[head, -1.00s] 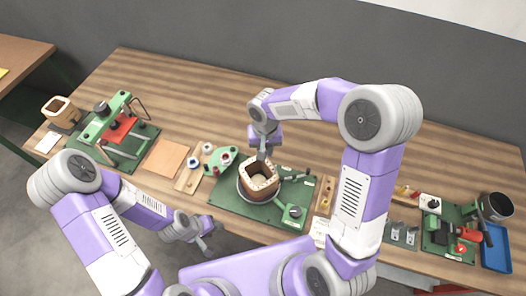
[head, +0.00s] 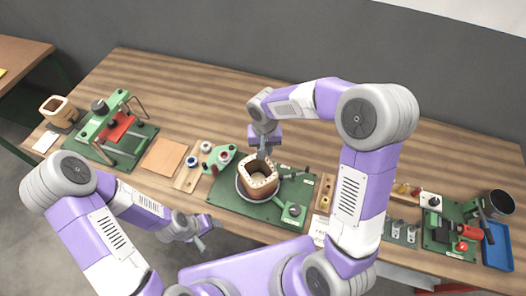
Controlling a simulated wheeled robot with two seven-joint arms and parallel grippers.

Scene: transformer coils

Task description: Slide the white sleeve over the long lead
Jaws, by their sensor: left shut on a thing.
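The brown coil (head: 259,188) with a pale rim stands on a round holder on the green plate (head: 225,203), at mid-table. My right gripper (head: 263,154) points down at the far edge of the coil's opening; its jaws are too small to judge. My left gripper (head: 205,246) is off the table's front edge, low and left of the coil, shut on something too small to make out. I cannot make out the white sleeve or the long lead at this size.
Left of the coil are a wooden block with small spools (head: 187,180), a tan board (head: 164,157) and a green press (head: 117,122). To the right are a wooden strip (head: 324,195), a blue tray (head: 496,246) and a dark pot (head: 501,204). The table's back is clear.

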